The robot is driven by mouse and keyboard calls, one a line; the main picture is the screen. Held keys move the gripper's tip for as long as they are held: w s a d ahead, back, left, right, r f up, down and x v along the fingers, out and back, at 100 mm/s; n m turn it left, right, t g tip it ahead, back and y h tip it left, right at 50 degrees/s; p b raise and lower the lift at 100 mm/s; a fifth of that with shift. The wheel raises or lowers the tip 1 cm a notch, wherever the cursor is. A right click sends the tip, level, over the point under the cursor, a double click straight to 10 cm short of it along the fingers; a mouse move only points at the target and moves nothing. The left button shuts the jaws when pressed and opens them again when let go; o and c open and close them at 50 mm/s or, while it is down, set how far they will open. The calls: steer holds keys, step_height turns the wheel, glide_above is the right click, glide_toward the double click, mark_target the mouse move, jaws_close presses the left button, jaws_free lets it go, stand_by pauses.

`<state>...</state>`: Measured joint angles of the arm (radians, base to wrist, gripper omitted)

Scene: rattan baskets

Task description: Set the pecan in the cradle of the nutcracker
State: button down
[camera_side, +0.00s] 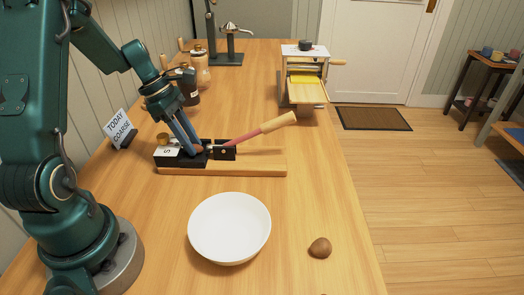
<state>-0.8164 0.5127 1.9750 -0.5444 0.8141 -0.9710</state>
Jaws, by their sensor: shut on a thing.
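The nutcracker (225,152) has a black metal body on a wooden base board, a brass knob at its left end and a red lever with a wooden handle slanting up to the right. My gripper (194,150) points down into the middle of the nutcracker from the upper left. Its long blue-grey fingers are shut on the pecan (198,149), a small brown shape at the fingertips. The pecan is at the cradle, between the black end blocks. The fingers partly hide it, and I cannot tell whether it touches the cradle.
A white bowl (229,228) stands in front of the nutcracker, with a brown nut (320,248) to its right. A sign (120,129) stands at the left. Grinders (201,70), a lever press (228,45) and a roller machine (303,78) stand farther back. The counter's right side is mostly clear.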

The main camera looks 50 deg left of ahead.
steer(key=shift+f, duration=0.15)
steer(key=c, duration=0.6)
jaws_free()
steer(key=shift+v, duration=2.55)
